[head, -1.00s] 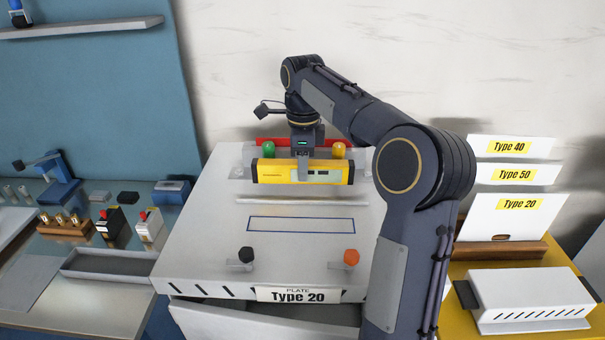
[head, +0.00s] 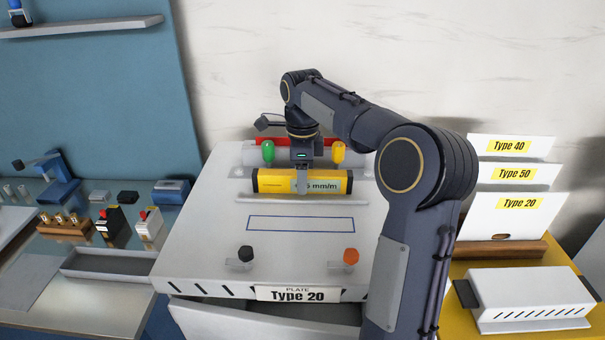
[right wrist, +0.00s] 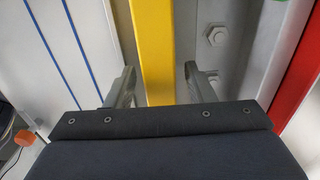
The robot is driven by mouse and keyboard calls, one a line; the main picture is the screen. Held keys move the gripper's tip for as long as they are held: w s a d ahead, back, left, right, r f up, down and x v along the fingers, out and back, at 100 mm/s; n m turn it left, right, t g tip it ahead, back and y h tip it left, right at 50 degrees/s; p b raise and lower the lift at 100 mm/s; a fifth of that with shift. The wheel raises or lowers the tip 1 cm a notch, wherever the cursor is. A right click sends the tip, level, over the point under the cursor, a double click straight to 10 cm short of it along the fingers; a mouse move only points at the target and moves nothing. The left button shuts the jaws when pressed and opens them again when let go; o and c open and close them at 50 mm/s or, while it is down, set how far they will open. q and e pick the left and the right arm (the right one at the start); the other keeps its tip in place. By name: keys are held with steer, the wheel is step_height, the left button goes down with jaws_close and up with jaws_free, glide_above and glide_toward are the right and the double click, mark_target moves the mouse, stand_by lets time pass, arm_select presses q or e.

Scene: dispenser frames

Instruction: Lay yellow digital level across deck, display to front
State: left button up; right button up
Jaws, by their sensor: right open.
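The yellow digital level (head: 275,181) with black end caps lies crosswise on the rear part of the pale deck (head: 205,225), just behind a thin metal strip (head: 300,200). Its lit display, reading partly "mm/m", faces the front and is partly covered by a finger. My right gripper (head: 302,182) is open and straddles the level near its middle. In the right wrist view the gripper (right wrist: 160,88) has one finger on each side of the yellow bar (right wrist: 153,50), with gaps visible. My left gripper is not in view.
Green (head: 268,151) and yellow (head: 338,152) knobs stand behind the level, before a red bar (head: 265,142). Black (head: 246,254) and orange (head: 351,257) knobs stand at the deck's front. The blue-outlined rectangle (head: 300,224) is clear. Type-labelled plates (head: 510,215) stand at right.

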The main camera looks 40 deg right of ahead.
step_height(320, 180, up, 12)
steer(key=shift+r+p, duration=0.15)
steer(key=shift+p, duration=0.2)
stand_by(0.6)
